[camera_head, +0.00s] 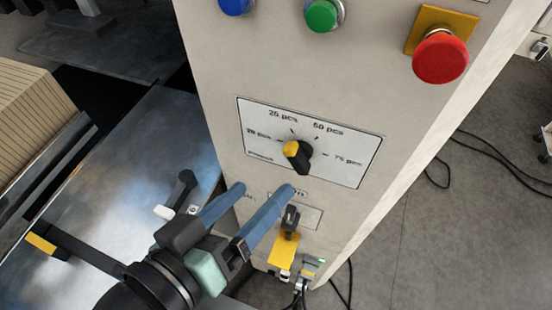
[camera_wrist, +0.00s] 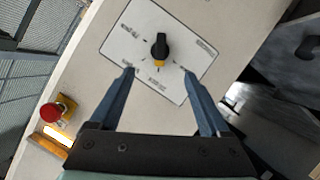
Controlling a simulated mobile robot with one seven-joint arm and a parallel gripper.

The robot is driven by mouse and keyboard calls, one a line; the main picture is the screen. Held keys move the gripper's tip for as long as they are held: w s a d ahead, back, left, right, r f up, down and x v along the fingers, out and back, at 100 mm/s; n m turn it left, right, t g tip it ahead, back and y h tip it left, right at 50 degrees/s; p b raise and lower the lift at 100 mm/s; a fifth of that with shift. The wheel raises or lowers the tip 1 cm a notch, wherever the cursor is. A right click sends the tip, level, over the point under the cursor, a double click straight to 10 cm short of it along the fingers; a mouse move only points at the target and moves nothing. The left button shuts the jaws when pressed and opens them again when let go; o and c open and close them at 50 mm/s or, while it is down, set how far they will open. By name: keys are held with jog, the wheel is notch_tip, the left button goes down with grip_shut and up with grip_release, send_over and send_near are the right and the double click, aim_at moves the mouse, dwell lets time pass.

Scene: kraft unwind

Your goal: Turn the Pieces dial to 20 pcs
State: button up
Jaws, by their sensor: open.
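The Pieces dial (camera_head: 298,156) is a black knob with a yellow pointer end on a white label plate (camera_head: 352,172) on the cabinet's front. In the head view the yellow end points up and left, roughly toward the upper-left label, which is blurred. Other labels around it seem to read 50 pcs and 75 pcs; the left one is unclear. In the wrist view the dial (camera_wrist: 160,48) lies ahead of and between the finger lines, its yellow end down. My gripper (camera_head: 264,188) is open, its blue fingers (camera_wrist: 158,74) below the dial and apart from it.
A red mushroom button (camera_head: 440,56), a green button (camera_head: 321,15) and a blue button (camera_head: 236,5) sit above the dial. A smaller black switch (camera_head: 290,219) with a yellow tag (camera_head: 284,250) is just below, close to my right finger. Metal machine surfaces lie left.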

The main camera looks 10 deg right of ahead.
aim_at(289, 161)
jog(key=p+x, duration=0.2)
jog(key=x, duration=0.8)
jog(key=shift+w+d, duration=0.2)
jog(key=shift+w, duration=0.05)
jog(key=shift+c, duration=0.2)
grip_shut()
jog(key=shift+a+n+h+p, duration=0.15)
jog(key=shift+n+h+p, duration=0.45)
jog(key=shift+n+p, duration=0.3)
jog(key=shift+w+f+n+h, duration=0.15)
jog(key=shift+n+h, duration=0.25)
jog(key=shift+n, duration=0.4)
jog(key=shift+a+f+n+g+h+p, duration=0.1)
jog(key=shift+n+g+h+p, duration=0.2)
jog(key=shift+n+p, duration=0.25)
jog(key=shift+f+n+h, duration=0.15)
jog(key=shift+n+h, duration=0.45)
jog(key=shift+n, duration=0.65)
